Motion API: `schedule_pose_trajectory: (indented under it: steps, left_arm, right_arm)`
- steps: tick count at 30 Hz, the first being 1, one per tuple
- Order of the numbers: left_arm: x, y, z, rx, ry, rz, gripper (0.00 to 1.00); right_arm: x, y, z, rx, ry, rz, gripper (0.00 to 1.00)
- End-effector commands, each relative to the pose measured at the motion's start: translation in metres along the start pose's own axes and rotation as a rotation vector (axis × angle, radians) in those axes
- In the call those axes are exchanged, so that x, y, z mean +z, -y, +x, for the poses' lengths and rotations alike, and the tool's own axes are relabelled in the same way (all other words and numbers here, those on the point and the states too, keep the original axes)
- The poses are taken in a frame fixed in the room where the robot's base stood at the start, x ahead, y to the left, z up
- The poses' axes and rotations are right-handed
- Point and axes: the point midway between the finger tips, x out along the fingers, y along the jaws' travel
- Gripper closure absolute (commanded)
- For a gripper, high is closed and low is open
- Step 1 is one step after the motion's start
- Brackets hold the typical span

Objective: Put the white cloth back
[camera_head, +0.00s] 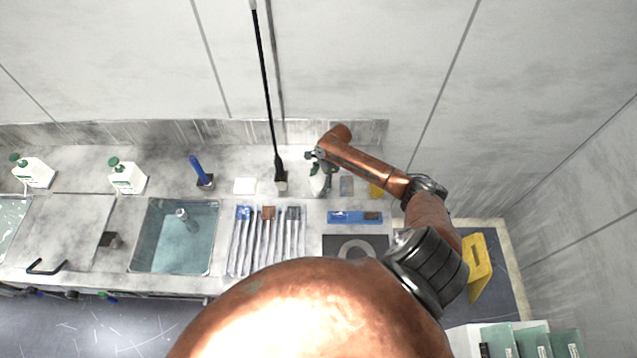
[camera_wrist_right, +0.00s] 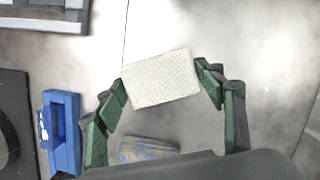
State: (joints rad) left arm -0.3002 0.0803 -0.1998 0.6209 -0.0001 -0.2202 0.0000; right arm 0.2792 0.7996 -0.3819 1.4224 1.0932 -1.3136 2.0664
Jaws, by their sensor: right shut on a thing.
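The white cloth (camera_wrist_right: 161,79) is a small, textured, pale rectangle between the fingertips of my right gripper (camera_wrist_right: 162,84) in the right wrist view. The green fingers are shut on its two sides. In the head view my right gripper (camera_head: 317,168) is over the back of the counter, with a pale shape below it, partly hidden. Whether the cloth touches the counter I cannot tell. A separate flat white square (camera_head: 244,186) lies on the counter to the left, beyond the black rod's base. My left gripper is not in view.
A tool tray (camera_head: 236,270), a sink (camera_head: 174,250) and white bottles (camera_head: 128,178) are farther left. A yellow object (camera_head: 478,268) is at right.

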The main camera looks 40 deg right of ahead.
Motion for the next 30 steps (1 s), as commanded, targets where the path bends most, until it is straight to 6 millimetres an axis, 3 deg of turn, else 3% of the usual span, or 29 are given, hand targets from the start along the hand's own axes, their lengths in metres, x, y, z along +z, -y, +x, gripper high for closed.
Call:
schedule_pose_trajectory:
  steps: [8, 9, 16, 26, 30]
  left_arm:
    - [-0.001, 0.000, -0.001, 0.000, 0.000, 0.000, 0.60]
    - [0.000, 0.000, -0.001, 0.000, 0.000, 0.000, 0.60]
    - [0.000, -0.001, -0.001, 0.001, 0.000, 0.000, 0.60]
    - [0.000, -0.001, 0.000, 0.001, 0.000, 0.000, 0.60]
    - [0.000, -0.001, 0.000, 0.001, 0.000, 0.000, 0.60]
  right_arm:
    - [0.000, 0.000, 0.002, 0.001, 0.000, 0.001, 0.60]
    - [-0.001, 0.000, 0.002, 0.000, 0.000, 0.000, 0.35]
    - [-0.001, 0.000, 0.002, 0.000, 0.000, 0.000, 0.19]
    - [0.000, 0.000, 0.000, 0.000, -0.001, -0.001, 0.19]
    - [-0.001, 0.000, -0.016, -0.001, -0.002, 0.000, 0.19]
